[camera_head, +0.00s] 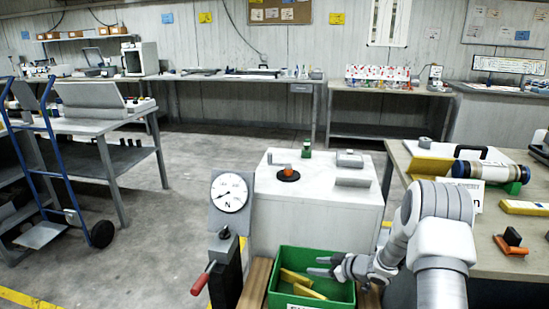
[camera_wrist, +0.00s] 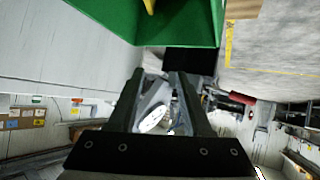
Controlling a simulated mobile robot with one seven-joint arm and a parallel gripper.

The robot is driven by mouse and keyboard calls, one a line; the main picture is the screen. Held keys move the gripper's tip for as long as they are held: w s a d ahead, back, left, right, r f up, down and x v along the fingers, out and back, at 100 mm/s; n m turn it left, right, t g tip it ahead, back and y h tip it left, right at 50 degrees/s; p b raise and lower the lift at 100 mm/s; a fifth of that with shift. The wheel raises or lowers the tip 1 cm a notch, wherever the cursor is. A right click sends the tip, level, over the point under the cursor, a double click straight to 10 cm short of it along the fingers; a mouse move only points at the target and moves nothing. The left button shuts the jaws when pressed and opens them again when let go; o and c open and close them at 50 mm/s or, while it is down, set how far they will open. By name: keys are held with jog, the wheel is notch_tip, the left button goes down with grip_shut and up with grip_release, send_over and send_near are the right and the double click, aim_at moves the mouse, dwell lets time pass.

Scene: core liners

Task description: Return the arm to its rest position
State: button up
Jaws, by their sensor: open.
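My gripper (camera_head: 326,266) reaches in from the right in the head view, over the green bin (camera_head: 352,291). Its two fingers point left and are apart, with nothing between them. In the wrist view my gripper (camera_wrist: 155,72) shows as two dark fingers with a gap between them. The green bin (camera_wrist: 185,25) fills the top of that view, beyond the fingers. Yellow pieces (camera_head: 296,280) lie inside the bin. My arm bends down from the right and hides part of the bin's right side.
A dial gauge (camera_head: 231,194) on a dark stand with a red handle is left of the bin. A white cabinet (camera_head: 330,209) stands behind it. A workbench (camera_head: 487,232) with a tube and yellow blocks is at right. Open floor (camera_head: 150,230) lies left.

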jog(key=s+d+r+m+t+h+b, duration=0.1)
jog(key=d+r+m+h+b, duration=0.2)
jog(key=r, duration=0.6)
jog(key=s+d+r+m+t+h, duration=0.1)
jog(key=d+r+h, duration=0.35)
jog(key=r, duration=0.55)
jog(key=s+r+m+g+h+b, duration=0.1)
jog(key=s+r+m, duration=0.15)
jog(key=s, duration=0.35)
jog(key=s+r+m+h+b, duration=0.2)
jog(key=s+r, duration=0.2)
jog(key=s, duration=0.3)
jog(key=s+a+f+m+g+y+b, duration=0.15)
jog(key=s+a, duration=0.25)
jog(key=s, duration=0.7)
jog(key=s+a+f+m+g+y+b, duration=0.1)
jog(key=s+a+g, duration=0.15)
jog(key=s, duration=0.95)
notch_tip(320, 180, up, 26)
jog(key=p, duration=2.5)
jog(key=shift+s+a+f+t, duration=0.2)
jog(key=shift+a+t, duration=0.1)
jog(key=shift+a, duration=0.15)
